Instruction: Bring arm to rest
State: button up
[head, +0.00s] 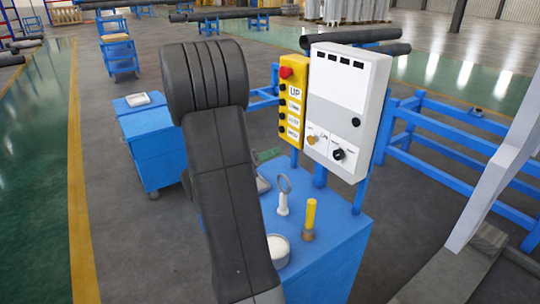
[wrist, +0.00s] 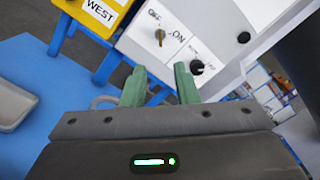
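My gripper (wrist: 160,78) shows in the wrist view with two green fingers apart and nothing between them. It is in front of the lower part of a white control box (wrist: 205,25), which has a brass key switch (wrist: 160,36) and a black knob (wrist: 197,67). I cannot tell whether the fingers touch the box. In the head view my dark arm stands bent in the middle and hides most of the gripper; a bit of green shows beside it, left of the white control box (head: 345,95).
A yellow button panel (head: 292,105) stands beside the box. The blue bench (head: 335,235) holds a ring-topped white piece (head: 283,197), a yellow-handled tool (head: 310,218) and a white round container (head: 278,250). A blue cabinet (head: 152,155) stands left; floor lies clear further left.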

jog(key=p+x, duration=0.2)
jog(key=x, duration=1.2)
jog(key=shift+p, duration=0.4)
